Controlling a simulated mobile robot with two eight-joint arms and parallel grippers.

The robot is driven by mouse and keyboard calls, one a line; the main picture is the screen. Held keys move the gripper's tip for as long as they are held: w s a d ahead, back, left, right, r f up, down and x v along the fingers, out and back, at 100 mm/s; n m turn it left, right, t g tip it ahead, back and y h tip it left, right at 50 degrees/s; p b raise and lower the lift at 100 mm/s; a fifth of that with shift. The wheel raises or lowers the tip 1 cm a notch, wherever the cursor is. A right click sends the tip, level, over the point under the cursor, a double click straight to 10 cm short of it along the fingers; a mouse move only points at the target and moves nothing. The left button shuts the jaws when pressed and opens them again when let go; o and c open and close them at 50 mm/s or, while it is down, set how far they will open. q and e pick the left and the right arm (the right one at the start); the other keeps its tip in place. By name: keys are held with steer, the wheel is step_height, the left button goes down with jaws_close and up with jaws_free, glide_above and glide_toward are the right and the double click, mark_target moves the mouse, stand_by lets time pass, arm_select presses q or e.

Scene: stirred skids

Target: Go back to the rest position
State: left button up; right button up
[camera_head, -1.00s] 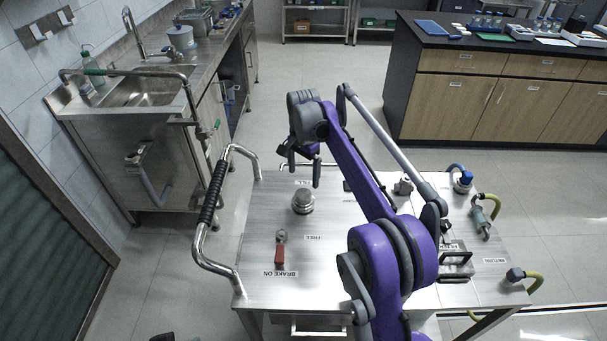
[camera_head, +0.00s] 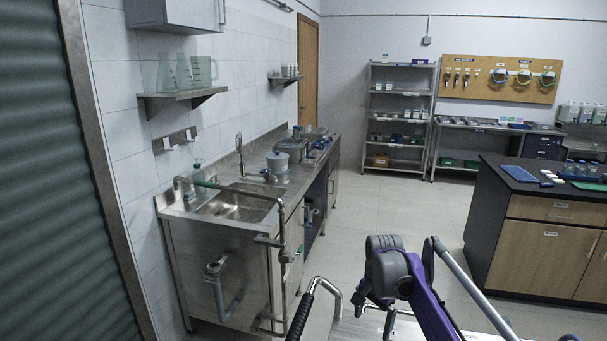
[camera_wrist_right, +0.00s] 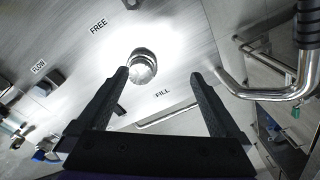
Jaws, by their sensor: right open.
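My right gripper (camera_head: 373,312) is at the bottom of the head view, at the end of my purple and grey arm. In the right wrist view its two dark fingers (camera_wrist_right: 160,76) are spread apart with nothing held between them. A round metal knob (camera_wrist_right: 142,66) on the skid's steel top (camera_wrist_right: 185,30) shows beyond the fingertips, beside the FILL label. I cannot tell the exact gap to it. In the head view only a far strip of the skid top shows. My left gripper is in neither view.
The skid's bent handle rail (camera_head: 322,287) stands left of my right gripper, and also shows in the wrist view (camera_wrist_right: 275,92). A steel sink counter (camera_head: 228,207) is at left, a dark-topped bench (camera_head: 545,208) at right. Open floor (camera_head: 400,210) lies between them.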

steer(key=s+r+n+t+p, duration=0.1)
steer(key=s+r+n, duration=0.15)
steer(key=s, duration=0.55)
steer(key=s+r+n+t, duration=0.1)
steer(key=s+n, duration=0.2)
steer(key=s, duration=0.5)
steer(key=s+f+n+t, duration=0.1)
steer(key=s+f+n, duration=0.1)
steer(key=s, duration=0.6)
steer(key=s+f+n+t, duration=0.1)
steer(key=s+f+n, duration=0.1)
steer(key=s+f, duration=0.3)
steer(key=s+p, duration=0.1)
steer(key=s, duration=0.2)
steer(key=shift+s+d+f+t, duration=0.2)
steer(key=shift+s+d+t, duration=0.1)
steer(key=shift+s+d, duration=0.1)
steer(key=shift+n, duration=0.25)
